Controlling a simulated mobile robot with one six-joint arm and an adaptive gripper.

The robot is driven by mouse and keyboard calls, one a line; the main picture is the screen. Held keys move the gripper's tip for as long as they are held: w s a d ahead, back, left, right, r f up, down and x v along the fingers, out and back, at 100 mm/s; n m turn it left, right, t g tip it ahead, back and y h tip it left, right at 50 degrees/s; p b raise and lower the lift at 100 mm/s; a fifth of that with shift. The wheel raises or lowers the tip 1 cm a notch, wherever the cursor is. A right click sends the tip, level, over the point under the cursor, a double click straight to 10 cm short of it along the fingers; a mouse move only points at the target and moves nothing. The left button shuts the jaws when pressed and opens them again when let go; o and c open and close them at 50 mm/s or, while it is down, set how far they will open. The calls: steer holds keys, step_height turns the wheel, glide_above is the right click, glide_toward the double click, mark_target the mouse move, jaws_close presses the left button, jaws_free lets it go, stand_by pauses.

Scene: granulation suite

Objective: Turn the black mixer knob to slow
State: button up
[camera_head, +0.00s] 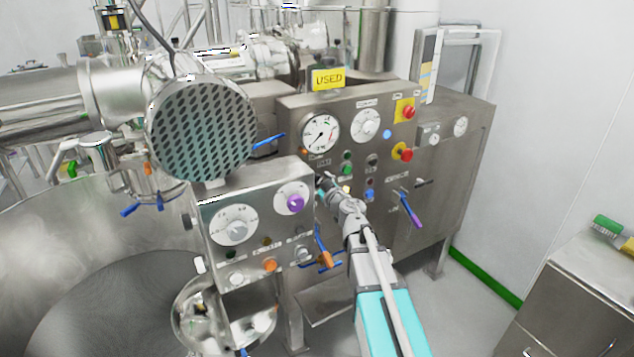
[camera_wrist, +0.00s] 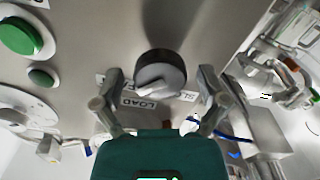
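The black mixer knob (camera_wrist: 158,66) stands out from the steel panel in the wrist view, with a lighter grey ridge across its face. Inverted labels sit beside it; one reads LOAD (camera_wrist: 140,103) and another, partly hidden, begins with SL (camera_wrist: 189,96). My gripper (camera_wrist: 160,78) is open, one finger on each side of the knob, with visible gaps on both sides. In the head view my gripper (camera_head: 328,187) reaches the front of the control panel (camera_head: 440,185), and the knob cannot be made out there.
Green buttons (camera_wrist: 20,37) and a dial lie left of the knob in the wrist view. Red emergency buttons (camera_head: 407,112) are above.

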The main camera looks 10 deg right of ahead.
steer(key=c, duration=0.9)
steer(key=shift+n, duration=0.5)
steer(key=n, duration=1.2)
steer(key=shift+a+f+n, duration=0.1)
steer(key=shift+n, duration=0.2)
steer(key=n, duration=0.4)
steer(key=shift+n, duration=0.3)
